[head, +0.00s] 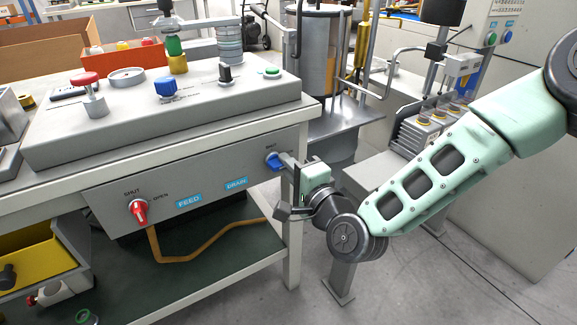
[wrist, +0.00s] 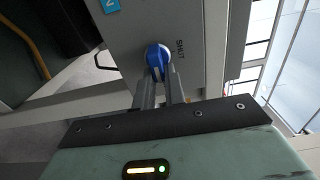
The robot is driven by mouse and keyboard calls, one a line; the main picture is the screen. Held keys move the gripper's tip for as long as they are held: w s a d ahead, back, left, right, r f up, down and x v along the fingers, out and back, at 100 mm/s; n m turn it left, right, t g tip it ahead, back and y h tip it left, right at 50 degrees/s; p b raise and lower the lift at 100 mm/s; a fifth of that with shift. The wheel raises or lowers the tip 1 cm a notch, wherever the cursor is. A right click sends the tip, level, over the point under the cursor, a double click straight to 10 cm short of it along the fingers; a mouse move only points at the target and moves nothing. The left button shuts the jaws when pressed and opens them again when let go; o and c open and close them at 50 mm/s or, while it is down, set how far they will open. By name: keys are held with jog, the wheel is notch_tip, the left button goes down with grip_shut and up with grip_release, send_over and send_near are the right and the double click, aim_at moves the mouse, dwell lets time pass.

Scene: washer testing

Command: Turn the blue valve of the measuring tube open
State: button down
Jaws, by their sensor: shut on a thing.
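The blue valve (head: 273,161) is a small knob on the right end of the grey front panel (head: 215,170), by the blue DRAIN label (head: 236,183). In the wrist view the blue valve (wrist: 156,52) shows a white stripe across its face, with the word SHUT printed beside it. My gripper (head: 284,165) reaches it from the right. In the wrist view my gripper (wrist: 161,76) has its two narrow fingers closed on the lower part of the knob. The fingertips partly hide the knob's grip. The measuring tube cannot be told with certainty.
A red valve (head: 139,210) sits left on the same panel, by the blue FEED label (head: 189,201). A table leg (head: 294,235) is just below my gripper.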

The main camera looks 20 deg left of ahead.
jog(key=c, duration=1.5)
grip_release()
jog(key=shift+o, duration=0.2)
jog(key=p+v, duration=0.2)
jog(key=v, duration=1.5)
jog(key=shift+s+p, duration=0.2)
jog(key=shift+p, duration=0.15)
